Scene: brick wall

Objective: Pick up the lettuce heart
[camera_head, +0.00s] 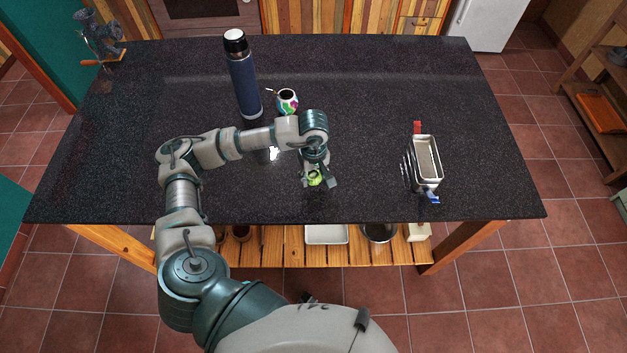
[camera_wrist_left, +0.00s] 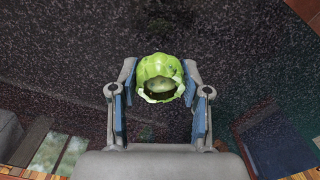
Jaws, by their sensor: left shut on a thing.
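The lettuce heart (camera_head: 315,178) is a small bright green, rounded leafy thing near the front middle of the dark counter. My left gripper (camera_head: 318,184) is over it, with its fingers shut on it from both sides. In the left wrist view the lettuce heart (camera_wrist_left: 160,78) shows between the two blue-padded fingers of the gripper (camera_wrist_left: 160,105). I cannot tell whether the lettuce heart touches the counter or is just above it. My right gripper is not in view.
A dark blue flask (camera_head: 243,80) and a colourful cup (camera_head: 287,101) stand behind my left arm. A metal rack-like container (camera_head: 426,163) stands to the right. A grinder (camera_head: 98,38) is at the back left corner. The counter (camera_head: 370,90) is clear between these things.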

